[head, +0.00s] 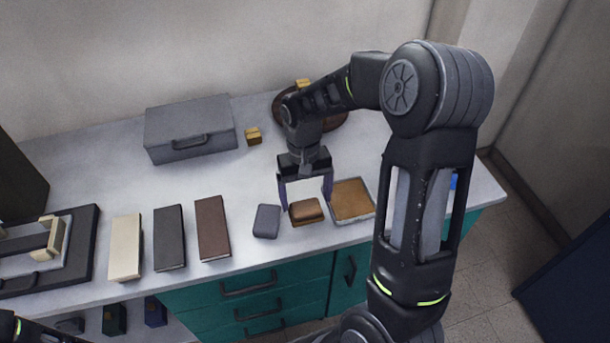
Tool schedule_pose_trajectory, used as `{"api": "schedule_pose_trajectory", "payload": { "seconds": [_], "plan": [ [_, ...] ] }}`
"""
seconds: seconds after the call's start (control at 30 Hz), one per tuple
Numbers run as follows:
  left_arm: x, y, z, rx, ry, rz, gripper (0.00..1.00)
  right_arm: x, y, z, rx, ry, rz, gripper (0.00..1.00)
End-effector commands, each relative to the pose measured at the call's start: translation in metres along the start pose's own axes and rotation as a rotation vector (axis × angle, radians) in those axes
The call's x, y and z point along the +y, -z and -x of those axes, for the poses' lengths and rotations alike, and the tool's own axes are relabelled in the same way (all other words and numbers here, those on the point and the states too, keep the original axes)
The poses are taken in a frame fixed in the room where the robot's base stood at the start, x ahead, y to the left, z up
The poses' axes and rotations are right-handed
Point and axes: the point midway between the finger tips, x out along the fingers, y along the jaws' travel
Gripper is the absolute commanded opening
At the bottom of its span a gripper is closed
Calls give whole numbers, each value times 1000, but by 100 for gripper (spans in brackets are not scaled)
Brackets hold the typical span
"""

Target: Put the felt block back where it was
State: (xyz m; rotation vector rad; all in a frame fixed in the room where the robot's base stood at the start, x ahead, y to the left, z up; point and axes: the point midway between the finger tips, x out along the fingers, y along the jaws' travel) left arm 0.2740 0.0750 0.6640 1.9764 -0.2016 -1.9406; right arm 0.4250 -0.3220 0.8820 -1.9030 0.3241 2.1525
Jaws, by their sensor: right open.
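My right gripper (305,200) is open and points down, with its fingers on either side of a small brown block (306,212) on the counter. I cannot tell whether the fingers touch it. A small grey rounded block (267,221) lies just left of it. Either could be the felt block; the picture does not settle which. A shallow square tray (371,210) with a tan-brown fill stands just right of the brown block. A bit of my left arm shows at the lower left corner, but its gripper is out of view.
Cream (126,247), black (170,238) and brown (213,229) slim boxes lie left of the blocks. A press-like device (85,250) is at far left. A grey case (190,130), small yellow block (253,136) and round brown tray (335,123) are behind. Mid-counter is clear.

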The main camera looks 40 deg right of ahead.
Motion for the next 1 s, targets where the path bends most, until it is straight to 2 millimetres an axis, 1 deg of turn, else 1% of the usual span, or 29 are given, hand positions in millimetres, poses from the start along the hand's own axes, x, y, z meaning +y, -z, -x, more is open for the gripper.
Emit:
{"api": "schedule_pose_trajectory", "payload": {
  "seconds": [0.03, 0.2, 0.3, 0.4, 0.57, 1.0],
  "plan": [
    [-1, 0, -2, 0, -1, 0, 100, 0, 2, 12, 7, 2, 0, 86],
    [-1, 1, -4, 1, -2, -1, 100, -1, 1, 47, 6, 3, 1, 86],
    [-1, 1, -5, 2, -2, -2, 100, 0, 1, 63, 3, 2, 0, 86],
    [-2, 1, -6, 2, -2, -2, 100, 0, 1, 74, 3, 1, 0, 86],
    [-2, 1, -6, 2, -3, -2, 100, 0, 0, 80, -1, 1, 1, 86],
    [-2, 1, -6, 2, -2, -2, 100, 0, 0, 80, 0, 1, 0, 86]
  ]
}}
